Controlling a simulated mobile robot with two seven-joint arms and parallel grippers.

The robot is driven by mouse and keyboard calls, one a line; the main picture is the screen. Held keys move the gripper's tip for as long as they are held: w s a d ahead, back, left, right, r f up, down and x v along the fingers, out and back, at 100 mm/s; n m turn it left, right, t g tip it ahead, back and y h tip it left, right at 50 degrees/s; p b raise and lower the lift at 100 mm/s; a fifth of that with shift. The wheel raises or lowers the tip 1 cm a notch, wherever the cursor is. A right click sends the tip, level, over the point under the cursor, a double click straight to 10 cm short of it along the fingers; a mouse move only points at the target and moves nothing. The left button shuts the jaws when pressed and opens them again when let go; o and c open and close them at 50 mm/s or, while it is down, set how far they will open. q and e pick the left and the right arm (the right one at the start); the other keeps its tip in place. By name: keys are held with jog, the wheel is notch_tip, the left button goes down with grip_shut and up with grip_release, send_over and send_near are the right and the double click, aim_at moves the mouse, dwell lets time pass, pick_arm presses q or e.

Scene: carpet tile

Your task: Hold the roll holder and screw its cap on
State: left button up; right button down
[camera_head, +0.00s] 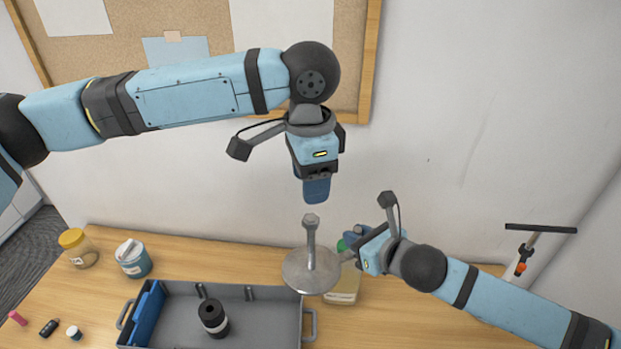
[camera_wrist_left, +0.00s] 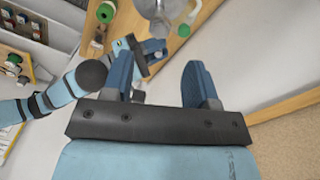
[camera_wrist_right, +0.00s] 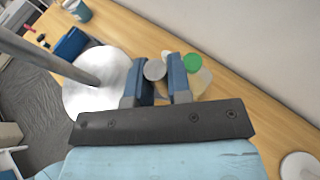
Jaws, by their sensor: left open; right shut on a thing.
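The roll holder has a round grey base (camera_head: 296,272) and an upright post (camera_head: 311,240) with a wider top; its base also shows in the right wrist view (camera_wrist_right: 82,100). My right gripper (camera_head: 353,244) is beside the base, on its right. In the right wrist view its fingers (camera_wrist_right: 157,82) are shut on a small round grey piece (camera_wrist_right: 155,70) that looks like the cap. My left gripper (camera_head: 316,190) points down above the post's top, apart from it. In the left wrist view its fingers (camera_wrist_left: 160,85) are spread and empty.
A blue jar (camera_head: 133,259) and a yellow-lidded jar (camera_head: 78,248) stand left. A green-lidded item (camera_wrist_right: 193,62) is near my right gripper. A squeegee (camera_head: 533,245) stands at the right.

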aim_at(311, 218)
pick_arm(q)
jog(key=shift+f, duration=3.95)
jog(key=c, duration=0.9)
jog(key=o, duration=1.1)
jog(key=shift+r, duration=0.1)
notch_tip(311, 218, up, 12)
jog(key=shift+f, duration=0.1)
